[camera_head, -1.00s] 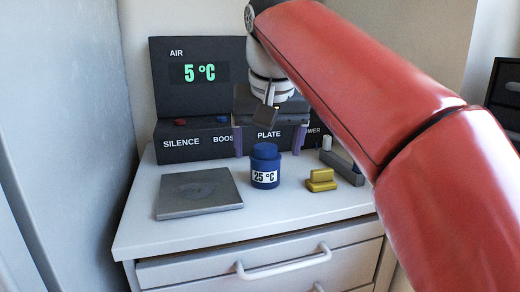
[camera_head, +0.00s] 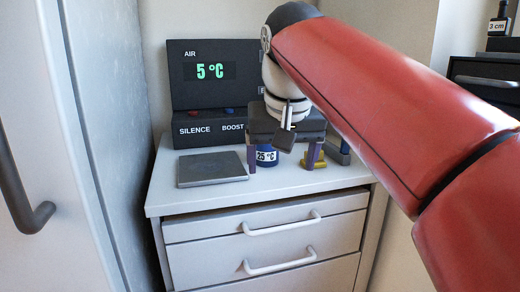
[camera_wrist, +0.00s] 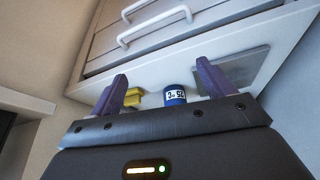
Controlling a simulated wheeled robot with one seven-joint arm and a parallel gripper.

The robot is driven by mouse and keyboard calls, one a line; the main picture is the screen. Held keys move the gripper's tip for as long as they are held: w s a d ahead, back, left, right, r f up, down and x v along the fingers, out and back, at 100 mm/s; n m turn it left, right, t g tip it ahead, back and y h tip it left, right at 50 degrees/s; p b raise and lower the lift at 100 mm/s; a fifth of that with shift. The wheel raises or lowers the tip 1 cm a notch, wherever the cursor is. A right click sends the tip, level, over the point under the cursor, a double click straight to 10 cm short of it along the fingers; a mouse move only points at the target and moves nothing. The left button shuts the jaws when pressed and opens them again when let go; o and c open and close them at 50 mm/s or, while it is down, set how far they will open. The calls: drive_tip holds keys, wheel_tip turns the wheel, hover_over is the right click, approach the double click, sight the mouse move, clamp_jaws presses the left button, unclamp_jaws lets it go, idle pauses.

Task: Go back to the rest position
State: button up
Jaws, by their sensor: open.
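My gripper (camera_head: 284,158) is open, with its two purple fingers spread wide and pointing down. In the head view it hangs in front of the blue bottle labelled 25 °C (camera_head: 266,155), partly covering it. In the wrist view the fingers (camera_wrist: 163,92) stand apart with nothing between their tips. The blue bottle (camera_wrist: 174,95) and a yellow block (camera_wrist: 133,98) show beyond the fingers on the white cabinet top. My red arm reaches in from the right of the head view.
A dark panel (camera_head: 213,88) reading AIR 5 °C stands at the back, with SILENCE and BOOST buttons. A flat grey plate (camera_head: 211,168) lies on the left of the white cabinet top (camera_head: 165,197). A large grey door with a dark handle (camera_head: 22,190) is close on the left.

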drive_tip(key=s+d+f, duration=0.4)
drive_tip(key=s+f, duration=0.1)
drive_tip(key=f, duration=0.3)
drive_tip(key=s+d+f, duration=0.3)
drive_tip(key=s+f, duration=0.2)
drive_tip(key=f, duration=0.3)
drive_tip(key=s+d+f+m+t, duration=0.1)
drive_tip(key=s+d+f, duration=0.3)
drive_tip(key=f, duration=0.5)
drive_tip(key=shift+s+d, duration=0.3)
drive_tip(key=shift+s, duration=0.55)
